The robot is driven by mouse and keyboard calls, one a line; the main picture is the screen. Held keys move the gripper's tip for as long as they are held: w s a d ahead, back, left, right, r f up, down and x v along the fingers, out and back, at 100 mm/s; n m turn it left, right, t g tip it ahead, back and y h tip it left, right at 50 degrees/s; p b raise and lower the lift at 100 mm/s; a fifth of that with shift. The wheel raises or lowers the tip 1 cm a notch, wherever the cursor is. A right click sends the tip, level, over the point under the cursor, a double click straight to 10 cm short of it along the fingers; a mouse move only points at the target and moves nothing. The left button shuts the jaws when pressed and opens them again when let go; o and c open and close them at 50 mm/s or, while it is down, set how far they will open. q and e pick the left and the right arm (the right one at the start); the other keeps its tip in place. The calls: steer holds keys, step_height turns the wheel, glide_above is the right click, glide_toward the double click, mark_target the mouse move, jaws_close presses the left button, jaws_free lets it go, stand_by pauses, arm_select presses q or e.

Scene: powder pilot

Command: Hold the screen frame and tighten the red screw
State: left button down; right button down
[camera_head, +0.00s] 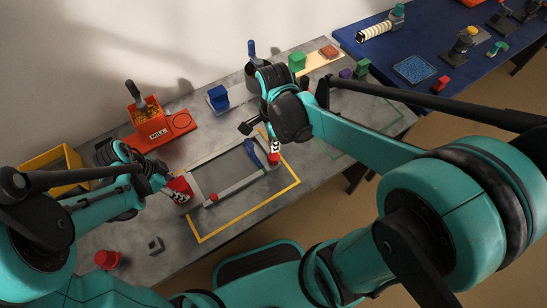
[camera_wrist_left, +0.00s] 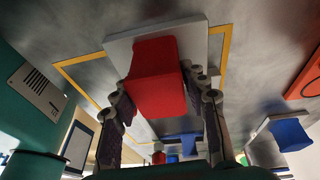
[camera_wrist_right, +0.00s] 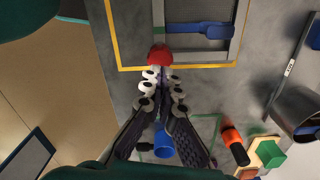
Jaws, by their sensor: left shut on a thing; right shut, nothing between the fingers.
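The grey screen frame (camera_head: 236,187) lies on the table within a yellow outline. My left gripper (camera_head: 180,196) is shut on the red block (camera_wrist_left: 158,85) at the frame's left end, one finger on each side. The red screw (camera_wrist_right: 160,55) is a round head at the frame's right corner; it also shows in the head view (camera_head: 274,160). My right gripper (camera_wrist_right: 161,78) is shut and empty, its tips right at the screw; I cannot tell whether they touch it. Another small red knob (camera_head: 213,197) sits on the frame's near edge. A blue handle (camera_wrist_right: 205,30) lies across the frame.
An orange MILL box (camera_head: 158,134) and a blue block (camera_head: 218,98) stand behind the frame. A red pot (camera_head: 107,259) and a small grey block (camera_head: 155,244) are at the front left. A blue table (camera_head: 400,45) with several objects is at the back right.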

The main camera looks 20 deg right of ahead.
mark_target(274, 156)
steer(key=c, duration=1.6)
jaws_free()
steer(key=shift+r, duration=0.2)
steer(key=o, duration=0.4)
step_height(274, 156, up, 2)
steer(key=n, duration=0.3)
steer(key=shift+r, duration=0.2)
steer(key=shift+o, duration=0.2)
steer(key=shift+f, duration=4.4)
